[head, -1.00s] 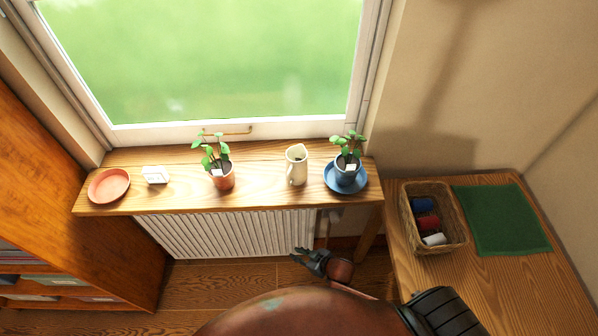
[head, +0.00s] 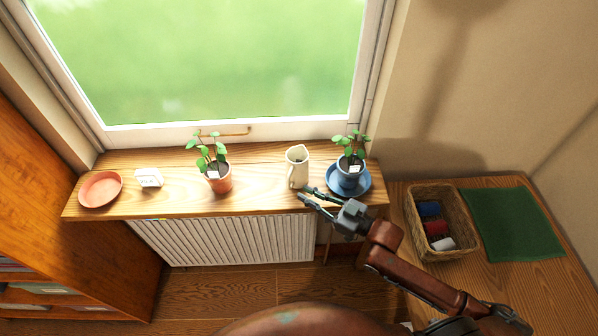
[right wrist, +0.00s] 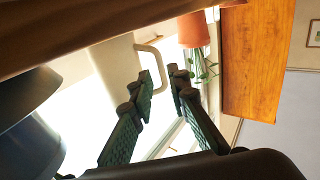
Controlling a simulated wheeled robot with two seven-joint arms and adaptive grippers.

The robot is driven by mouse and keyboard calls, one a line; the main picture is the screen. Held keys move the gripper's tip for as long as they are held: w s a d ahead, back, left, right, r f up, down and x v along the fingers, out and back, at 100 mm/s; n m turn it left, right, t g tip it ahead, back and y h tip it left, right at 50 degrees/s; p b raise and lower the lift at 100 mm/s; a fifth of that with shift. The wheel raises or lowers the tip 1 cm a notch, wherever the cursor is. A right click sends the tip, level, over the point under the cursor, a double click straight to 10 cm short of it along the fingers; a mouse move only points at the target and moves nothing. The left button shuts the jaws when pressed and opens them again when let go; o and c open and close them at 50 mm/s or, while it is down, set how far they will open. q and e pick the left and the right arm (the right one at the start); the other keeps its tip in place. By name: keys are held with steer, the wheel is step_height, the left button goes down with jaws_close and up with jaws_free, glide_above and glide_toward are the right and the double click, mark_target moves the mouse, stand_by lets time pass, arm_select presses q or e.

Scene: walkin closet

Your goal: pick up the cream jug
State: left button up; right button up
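The cream jug (head: 297,168) stands upright on the wooden window shelf, between the terracotta-potted plant and the blue-potted plant. Its handle is on its lower left side in the head view. My right gripper (head: 308,197) is open and empty, with its fingertips just in front of the jug at the shelf's front edge. In the right wrist view the jug (right wrist: 116,66) shows beyond the open fingers (right wrist: 160,78), with its handle near the left fingertip; I cannot tell if they touch. My left gripper is not in view.
A plant in a blue pot on a blue saucer (head: 362,190) stands close right of the jug. A plant in a terracotta pot (head: 220,181) stands to the left, then a small white card (head: 149,177) and a terracotta saucer (head: 100,189). A basket (head: 463,226) and green mat (head: 512,223) lie on the right table.

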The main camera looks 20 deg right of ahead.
mark_target(290, 186)
steer(key=x, duration=0.7)
steer(key=shift+w+a+f, duration=0.1)
steer(key=shift+w, duration=0.1)
steer(key=shift+c, duration=0.5)
jaws_close()
